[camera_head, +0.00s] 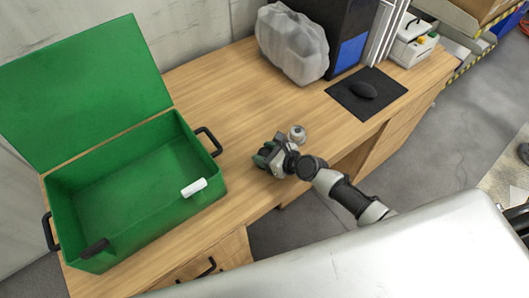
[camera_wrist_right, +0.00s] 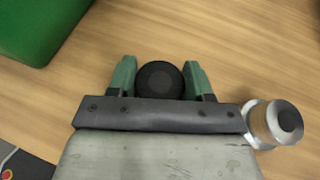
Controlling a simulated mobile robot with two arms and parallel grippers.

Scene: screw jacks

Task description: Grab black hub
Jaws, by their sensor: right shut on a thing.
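The black hub (camera_wrist_right: 160,79) is a round, dark disc in the right wrist view. It sits between the two green fingers of my right gripper (camera_wrist_right: 160,82), which are shut on it from both sides. In the head view my right gripper (camera_head: 264,157) is low over the wooden desk, to the right of the green box; the hub is hidden there by the gripper. My left gripper is in neither view.
An open green box (camera_head: 120,190) with its lid raised stands at the left, holding a white item (camera_head: 194,187). A small silver-and-dark round object (camera_head: 297,133) stands close beside my right gripper. A wrapped grey bundle (camera_head: 291,44), a mouse pad (camera_head: 352,102) and mouse lie farther back. Desk between is clear.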

